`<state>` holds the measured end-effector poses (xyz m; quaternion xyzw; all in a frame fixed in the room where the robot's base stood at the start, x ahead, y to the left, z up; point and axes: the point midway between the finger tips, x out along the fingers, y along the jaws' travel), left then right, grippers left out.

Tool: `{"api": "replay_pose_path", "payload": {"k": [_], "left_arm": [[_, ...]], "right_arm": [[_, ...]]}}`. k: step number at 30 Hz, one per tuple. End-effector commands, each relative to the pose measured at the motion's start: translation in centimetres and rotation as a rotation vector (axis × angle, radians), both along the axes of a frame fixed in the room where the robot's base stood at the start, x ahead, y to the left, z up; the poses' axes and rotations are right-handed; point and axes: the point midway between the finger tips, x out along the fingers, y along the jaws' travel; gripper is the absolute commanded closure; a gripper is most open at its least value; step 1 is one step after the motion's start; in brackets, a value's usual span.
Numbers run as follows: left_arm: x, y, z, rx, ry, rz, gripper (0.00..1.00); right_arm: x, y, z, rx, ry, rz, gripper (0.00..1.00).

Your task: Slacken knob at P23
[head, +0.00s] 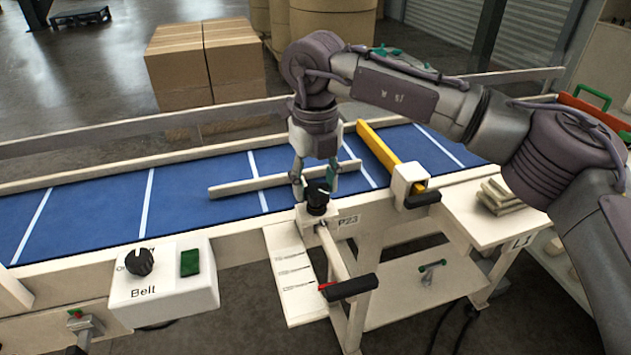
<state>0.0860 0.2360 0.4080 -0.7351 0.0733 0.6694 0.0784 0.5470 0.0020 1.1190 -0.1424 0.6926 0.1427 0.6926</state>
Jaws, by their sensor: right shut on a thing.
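The black knob (317,203) sits upright on a pale block at the near rail of the blue conveyor. The P23 label (348,220) is just to its right. My right gripper (316,187) comes down from above and is shut on the knob, with a finger on either side. The fingers hide part of the knob's top and sides. My left gripper is not in view.
A Belt control box (160,288) with a dark dial and green button hangs at the front left. A black-ended handle (348,287) projects below the knob. A yellow bar (378,147) crosses the belt to the right. Pale blocks (498,196) lie on the right side shelf.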

Motion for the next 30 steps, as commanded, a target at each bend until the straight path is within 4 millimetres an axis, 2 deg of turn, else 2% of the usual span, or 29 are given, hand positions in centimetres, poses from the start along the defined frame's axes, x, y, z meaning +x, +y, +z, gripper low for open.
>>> {"api": "replay_pose_path", "payload": {"k": [8, 30], "left_arm": [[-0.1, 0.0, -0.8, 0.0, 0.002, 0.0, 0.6], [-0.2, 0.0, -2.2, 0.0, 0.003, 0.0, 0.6]], "right_arm": [[0.0, 0.1, -0.1, -0.001, -0.001, 0.159, 0.84], [-0.5, 0.4, -0.2, 0.0, 0.003, 0.855, 0.84]]}}
